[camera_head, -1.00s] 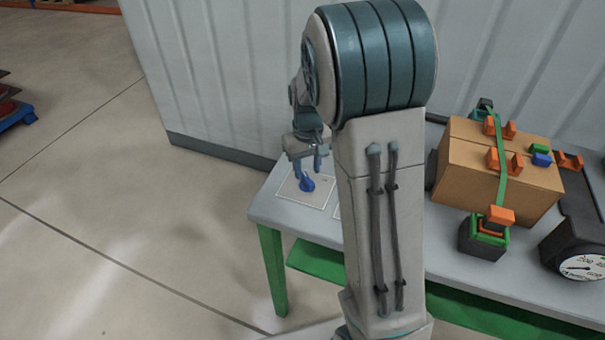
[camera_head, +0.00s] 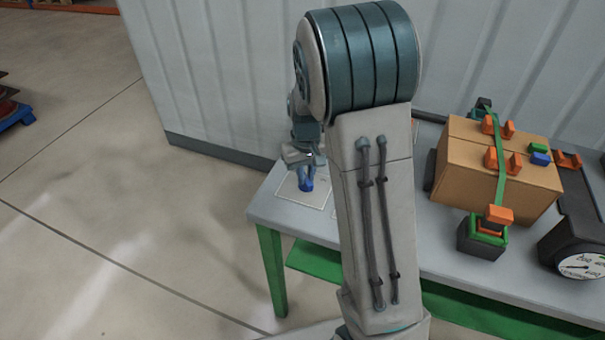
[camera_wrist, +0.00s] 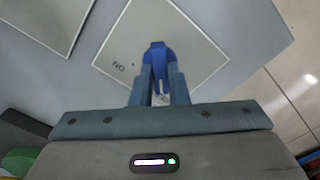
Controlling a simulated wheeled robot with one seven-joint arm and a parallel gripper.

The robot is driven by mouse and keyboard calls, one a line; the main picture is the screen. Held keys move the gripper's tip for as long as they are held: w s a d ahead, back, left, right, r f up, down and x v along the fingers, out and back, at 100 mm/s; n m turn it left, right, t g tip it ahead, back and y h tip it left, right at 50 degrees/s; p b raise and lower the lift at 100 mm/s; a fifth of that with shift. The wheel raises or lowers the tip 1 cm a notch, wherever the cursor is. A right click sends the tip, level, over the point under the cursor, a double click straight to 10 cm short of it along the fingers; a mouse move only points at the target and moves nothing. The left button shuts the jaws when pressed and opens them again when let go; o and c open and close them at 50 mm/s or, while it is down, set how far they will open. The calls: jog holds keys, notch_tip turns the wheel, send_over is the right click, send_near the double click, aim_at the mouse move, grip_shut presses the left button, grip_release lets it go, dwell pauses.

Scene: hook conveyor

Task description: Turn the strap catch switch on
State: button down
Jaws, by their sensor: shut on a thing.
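The blue switch handle (camera_head: 306,184) stands on a pale square plate (camera_head: 318,196) at the left end of the grey table. In the wrist view the handle (camera_wrist: 158,56) sits between my two fingertips, and the plate (camera_wrist: 203,58) bears an "ON" mark to the left of the handle. My gripper (camera_wrist: 158,78) is shut on the handle. It also shows in the head view (camera_head: 306,172), above the plate. My fingers hide part of the handle.
A cardboard box (camera_head: 510,180) with a green strap and orange clips stands on the table's right side. A ribbed wall (camera_head: 230,70) rises behind the table. Open floor lies to the left.

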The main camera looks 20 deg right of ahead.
jog(key=shift+a+m, duration=0.1)
jog(key=shift+m, duration=0.2)
jog(key=m, duration=0.3)
jog(key=shift+r+m, duration=0.1)
jog(key=shift+m, duration=0.3)
jog(key=m+p, duration=0.1)
jog(key=m, duration=0.3)
jog(key=shift+m, duration=0.3)
jog(key=m+p, duration=0.2)
jog(key=m, duration=0.2)
jog(key=shift+m+p, duration=0.8)
jog(key=shift+m, duration=1.4)
jog(key=shift+w+m, duration=0.1)
jog(key=shift+m, duration=0.2)
jog(key=c, duration=1.4)
grip_release()
jog(key=shift+a, duration=0.1)
